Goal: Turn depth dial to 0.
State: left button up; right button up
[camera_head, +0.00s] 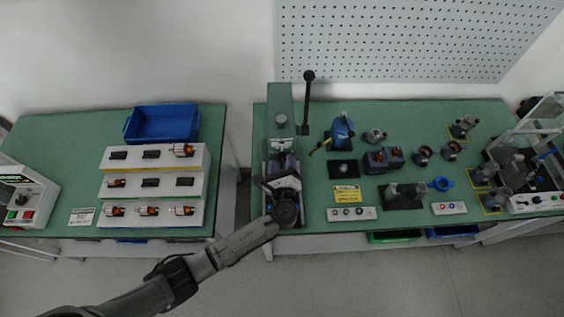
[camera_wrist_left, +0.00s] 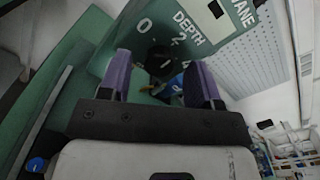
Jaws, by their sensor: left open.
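The depth dial (camera_wrist_left: 158,58) is a dark round knob on a green machine face in the left wrist view. White "DEPTH" lettering and a "0", a "2" and other digits stand around it; some are partly covered. I cannot tell which digit the dial points at. My left gripper (camera_wrist_left: 160,78) is open, its two purple fingers on either side of the dial in the picture. I cannot tell whether they touch it. In the head view, the left gripper (camera_head: 283,165) is in front of the green press (camera_head: 280,102), and the dial is not clearly visible there.
The press has a black-knobbed lever (camera_head: 307,95) on its right. A blue bin (camera_head: 162,123) and a stepped white rack (camera_head: 153,187) of rotors are on the left table. Several fixtures and motor parts crowd the right table. A gap separates the tables.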

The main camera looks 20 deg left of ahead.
pick_arm(q)
jog(key=shift+w, duration=0.15)
jog(key=shift+c, duration=0.5)
jog(key=c, duration=0.8)
jog(key=shift+c, duration=0.2)
jog(key=shift+f+n+b, duration=0.25)
jog(key=shift+n+b, duration=0.55)
jog(key=shift+b, duration=0.3)
jog(key=n+b, duration=0.7)
jog(key=shift+a+r+n+b, duration=0.1)
jog(key=shift+r+n+b, duration=0.05)
jog(key=shift+n+b, duration=1.5)
